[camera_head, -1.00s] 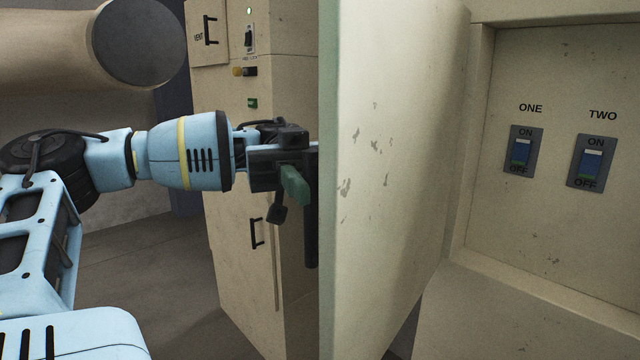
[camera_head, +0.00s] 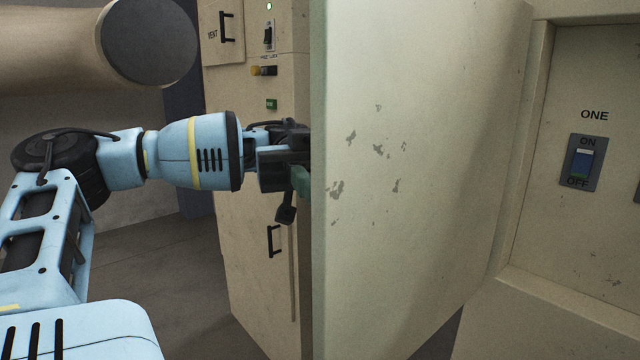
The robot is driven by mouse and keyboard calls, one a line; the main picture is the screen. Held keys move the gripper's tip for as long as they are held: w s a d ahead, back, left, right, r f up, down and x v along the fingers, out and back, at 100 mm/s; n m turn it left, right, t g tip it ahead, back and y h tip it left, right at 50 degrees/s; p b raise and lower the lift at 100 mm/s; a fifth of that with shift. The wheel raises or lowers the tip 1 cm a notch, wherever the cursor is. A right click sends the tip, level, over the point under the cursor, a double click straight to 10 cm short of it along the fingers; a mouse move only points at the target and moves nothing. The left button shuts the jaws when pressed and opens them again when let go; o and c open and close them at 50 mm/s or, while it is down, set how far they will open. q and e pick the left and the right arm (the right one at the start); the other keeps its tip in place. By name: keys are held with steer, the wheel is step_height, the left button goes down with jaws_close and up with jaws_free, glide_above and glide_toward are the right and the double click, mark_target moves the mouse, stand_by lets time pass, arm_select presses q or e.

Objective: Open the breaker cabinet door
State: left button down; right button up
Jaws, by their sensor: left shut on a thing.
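The breaker cabinet door (camera_head: 415,170) is cream with chipped paint and stands swung open, its inner face toward me. The breaker cabinet (camera_head: 590,240) is at the right, its recess showing a breaker switch (camera_head: 584,163) labelled ONE. My left gripper (camera_head: 300,165) is at the door's left edge, on its outer side. It is shut on the door handle, which is mostly hidden behind the door and the fingers. My right gripper is not in view.
A tall cream cabinet (camera_head: 265,215) with black handles, a small switch and a green light stands behind my left gripper. A thick beige pipe with a dark end (camera_head: 150,42) is at the upper left. Grey floor (camera_head: 150,270) is clear at the left.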

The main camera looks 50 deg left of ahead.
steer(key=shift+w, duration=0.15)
arm_select(q)
steer(key=c, duration=1.5)
jaws_free()
steer(key=shift+a, duration=0.1)
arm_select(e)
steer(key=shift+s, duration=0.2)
arm_select(q)
steer(key=b+v, duration=0.2)
steer(key=v, duration=0.5)
steer(key=shift+w+a, duration=0.2)
steer(key=shift+a, duration=0.15)
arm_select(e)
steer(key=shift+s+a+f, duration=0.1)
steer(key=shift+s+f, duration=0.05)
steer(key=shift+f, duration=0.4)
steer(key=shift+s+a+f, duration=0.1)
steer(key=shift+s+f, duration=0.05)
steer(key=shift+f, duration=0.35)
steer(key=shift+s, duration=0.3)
